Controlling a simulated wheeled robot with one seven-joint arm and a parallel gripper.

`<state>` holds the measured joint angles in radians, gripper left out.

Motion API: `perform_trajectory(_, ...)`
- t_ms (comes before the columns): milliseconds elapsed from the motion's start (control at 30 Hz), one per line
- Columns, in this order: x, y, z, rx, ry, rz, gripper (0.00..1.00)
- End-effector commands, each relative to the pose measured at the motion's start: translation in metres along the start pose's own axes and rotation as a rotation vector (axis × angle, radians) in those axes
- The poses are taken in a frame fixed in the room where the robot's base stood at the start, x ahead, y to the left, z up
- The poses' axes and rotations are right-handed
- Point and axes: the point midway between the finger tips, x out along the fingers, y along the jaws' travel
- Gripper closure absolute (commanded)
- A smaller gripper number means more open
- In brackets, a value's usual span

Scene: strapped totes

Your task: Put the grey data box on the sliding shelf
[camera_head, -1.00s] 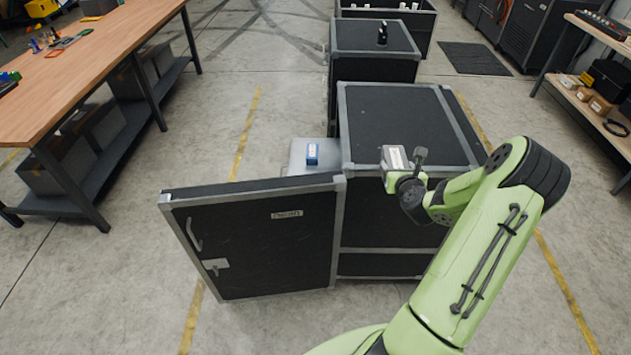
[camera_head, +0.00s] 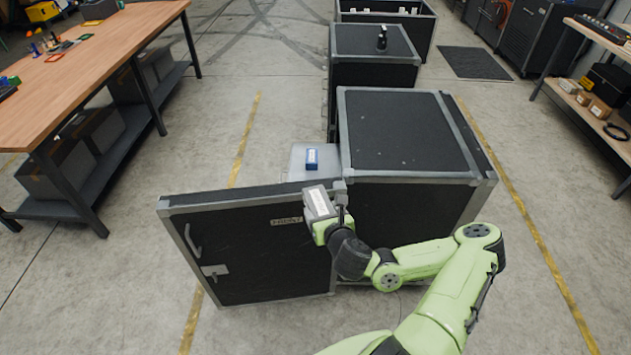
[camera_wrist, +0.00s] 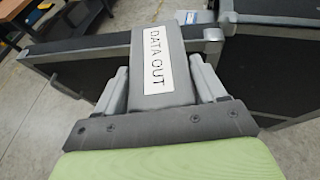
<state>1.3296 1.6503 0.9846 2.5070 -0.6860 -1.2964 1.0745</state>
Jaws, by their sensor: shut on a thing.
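The grey data box (camera_head: 318,203) has a white label, which reads "DATA OUT" in the wrist view (camera_wrist: 143,78). My gripper (camera_head: 325,222) is shut on it, with a finger on each side in the wrist view (camera_wrist: 163,88). The box is held in the air near the hinge edge of the open case door. The sliding shelf (camera_head: 298,172) is a light grey plate sticking out to the left of the black case (camera_head: 400,135), behind the door. The shelf's front part is hidden by the door.
The open black door (camera_head: 255,240) stands out to the left of the case, between me and the shelf. More black cases (camera_head: 372,50) stand behind. A wooden workbench (camera_head: 90,65) is at the left and a shelf rack (camera_head: 590,105) at the right. The floor between bench and case is clear.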

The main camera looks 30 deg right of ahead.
Motion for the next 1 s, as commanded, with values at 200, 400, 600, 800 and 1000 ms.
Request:
perform_trajectory(200, -0.001, 0.038, -0.008, -0.009, -0.004, 0.052, 0.85)
perform_trajectory(400, -0.003, 0.071, -0.015, -0.040, -0.007, 0.093, 0.85)
perform_trajectory(600, -0.004, 0.118, -0.026, -0.070, -0.006, 0.158, 0.85)
perform_trajectory(800, -0.007, 0.137, -0.038, -0.095, 0.014, 0.193, 0.85)
perform_trajectory(1000, -0.007, 0.138, -0.044, -0.104, 0.028, 0.196, 0.85)
